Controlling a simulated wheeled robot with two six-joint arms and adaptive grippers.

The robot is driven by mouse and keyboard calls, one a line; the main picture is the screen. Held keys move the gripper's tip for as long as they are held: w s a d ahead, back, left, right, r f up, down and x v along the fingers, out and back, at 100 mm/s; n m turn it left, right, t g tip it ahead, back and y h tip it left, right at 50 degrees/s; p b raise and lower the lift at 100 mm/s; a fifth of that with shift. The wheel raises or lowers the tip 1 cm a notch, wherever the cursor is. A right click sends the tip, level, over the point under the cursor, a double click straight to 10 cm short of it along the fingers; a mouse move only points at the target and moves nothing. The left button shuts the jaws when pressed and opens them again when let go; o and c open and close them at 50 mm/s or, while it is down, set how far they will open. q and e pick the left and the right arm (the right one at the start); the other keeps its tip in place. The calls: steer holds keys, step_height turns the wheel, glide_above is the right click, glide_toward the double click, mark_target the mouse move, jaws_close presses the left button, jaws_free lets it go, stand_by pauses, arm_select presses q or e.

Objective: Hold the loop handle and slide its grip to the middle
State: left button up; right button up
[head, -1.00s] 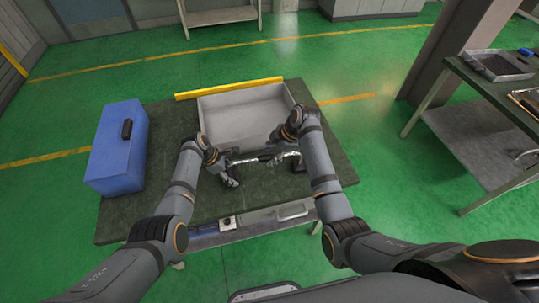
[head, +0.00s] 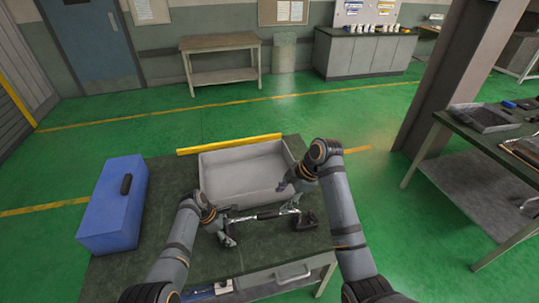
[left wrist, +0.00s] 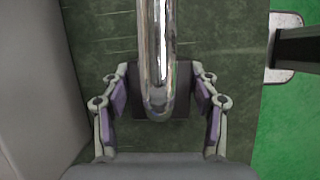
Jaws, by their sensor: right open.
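The loop handle (head: 245,218) is a shiny metal bar lying crosswise on the dark table, with a dark grip (head: 268,214) along it. A dark support (head: 306,221) stands at its right end. My left gripper (head: 227,236) is at the left end. In the left wrist view its open fingers (left wrist: 160,108) stand on either side of the rounded chrome end (left wrist: 158,98), with gaps on both sides. A dark block shows beneath that end. My right gripper (head: 286,187) is open above the tray's right front corner, behind the handle's right end; its fingertips are small and hard to make out.
A grey open tray (head: 203,180) stands just behind the handle. A blue box (head: 112,210) stands on the left of the table and a yellow bar (head: 230,144) lies along its far edge. A front drawer handle (head: 292,275) is near me. Another table (head: 455,170) is at the right.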

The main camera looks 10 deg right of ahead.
arm_select(q)
steer(key=o, duration=0.3)
